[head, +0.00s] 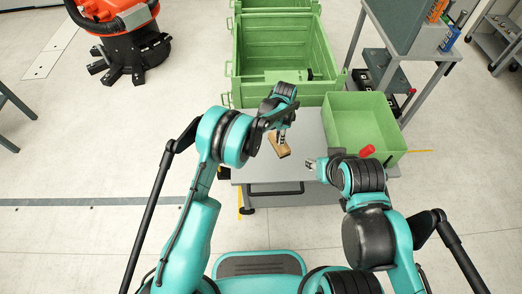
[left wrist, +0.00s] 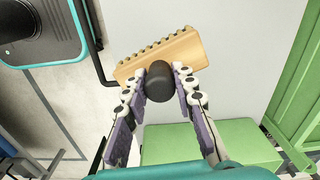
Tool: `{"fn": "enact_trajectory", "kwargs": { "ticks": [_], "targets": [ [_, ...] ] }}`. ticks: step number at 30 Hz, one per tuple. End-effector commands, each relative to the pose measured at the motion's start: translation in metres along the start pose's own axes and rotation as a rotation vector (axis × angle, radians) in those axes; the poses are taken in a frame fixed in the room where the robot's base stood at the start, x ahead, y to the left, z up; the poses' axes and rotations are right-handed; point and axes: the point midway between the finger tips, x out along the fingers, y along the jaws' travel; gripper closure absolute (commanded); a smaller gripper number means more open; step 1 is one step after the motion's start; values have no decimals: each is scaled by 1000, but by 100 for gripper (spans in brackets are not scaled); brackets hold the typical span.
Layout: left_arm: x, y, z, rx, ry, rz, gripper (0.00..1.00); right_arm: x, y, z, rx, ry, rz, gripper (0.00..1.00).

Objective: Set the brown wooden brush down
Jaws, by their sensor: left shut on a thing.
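The brown wooden brush (head: 280,148) hangs at my left gripper (head: 283,137) over the grey tabletop (head: 306,182). In the left wrist view the brush (left wrist: 172,50) lies slantwise beyond the fingertips, with a row of bumps along one long edge. My left gripper (left wrist: 160,82) is closed around a dark rounded part between its fingers, which seems to belong to the brush. I cannot tell whether the brush touches the tabletop. My right gripper (head: 311,164) is low over the right part of the table, apart from the brush; its finger opening is too small to judge.
An open green bin (head: 365,110) stands at the table's right, with a red object (head: 367,151) near its front edge. A large green crate (head: 255,92) stands behind the table. A grey workbench (head: 420,40) is at the back right. Bare tabletop shows around the brush.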

Motion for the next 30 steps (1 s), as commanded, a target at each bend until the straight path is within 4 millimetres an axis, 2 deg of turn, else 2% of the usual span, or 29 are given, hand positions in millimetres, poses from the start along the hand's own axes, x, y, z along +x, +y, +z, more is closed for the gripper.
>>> {"fn": "enact_trajectory", "kwargs": {
  "ticks": [9,15,20,27,30],
  "targets": [
    [48,-18,70,-6,0,0,100,24,0,17,0,0,0,60],
    [65,-26,101,-3,0,0,100,32,0,23,0,0,0,60],
    [70,-27,107,-1,0,0,100,34,0,24,0,0,0,60],
    [105,-27,107,-1,0,0,100,49,0,35,0,0,0,60],
    [108,-27,107,-1,0,0,100,50,0,36,0,0,0,60]
  ]
}}
